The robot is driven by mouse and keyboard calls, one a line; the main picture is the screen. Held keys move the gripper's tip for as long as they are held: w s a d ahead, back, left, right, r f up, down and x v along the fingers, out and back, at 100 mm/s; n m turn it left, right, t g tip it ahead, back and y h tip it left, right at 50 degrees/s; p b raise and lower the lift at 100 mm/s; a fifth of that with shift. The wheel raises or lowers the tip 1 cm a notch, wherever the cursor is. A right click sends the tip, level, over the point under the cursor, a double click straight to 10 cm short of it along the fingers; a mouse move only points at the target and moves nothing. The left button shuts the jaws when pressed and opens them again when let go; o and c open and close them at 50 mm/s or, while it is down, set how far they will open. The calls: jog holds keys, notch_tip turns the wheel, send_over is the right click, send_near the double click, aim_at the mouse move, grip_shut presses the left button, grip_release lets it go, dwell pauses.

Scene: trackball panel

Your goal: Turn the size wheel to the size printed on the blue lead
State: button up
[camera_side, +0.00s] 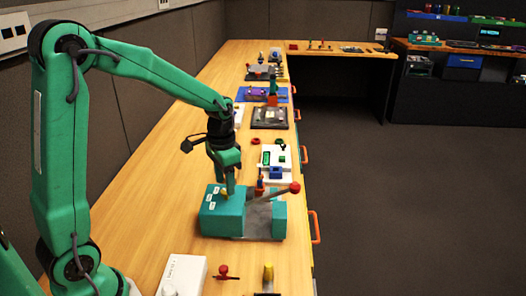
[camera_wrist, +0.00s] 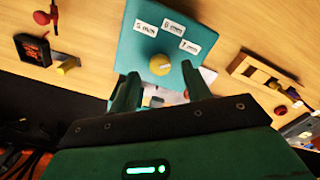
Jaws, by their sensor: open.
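A teal machine (camera_side: 222,220) stands on the bench in the side view, with small white labels on its top. In the wrist view its teal top (camera_wrist: 140,48) carries a round yellow wheel (camera_wrist: 160,64) with a pale mark, and white size labels (camera_wrist: 174,28) lie in an arc beyond it; their digits are too small to read surely. My gripper (camera_wrist: 160,88) is open, its two fingers apart on either side below the wheel. In the side view my gripper (camera_side: 229,188) points down just above the machine's top, close to the wheel. I cannot pick out the blue lead or its print.
A lever with a red ball (camera_side: 295,187) rises over the machine's right part. A white panel with a blue block (camera_side: 276,172) stands behind it. A white box (camera_side: 184,275), a red-handled piece (camera_side: 223,271) and a yellow peg (camera_side: 268,271) are in front. Bench left of the machine is clear.

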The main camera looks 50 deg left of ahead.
jog(key=shift+f, duration=1.05)
jog(key=shift+c, duration=0.5)
jog(key=c, duration=0.9)
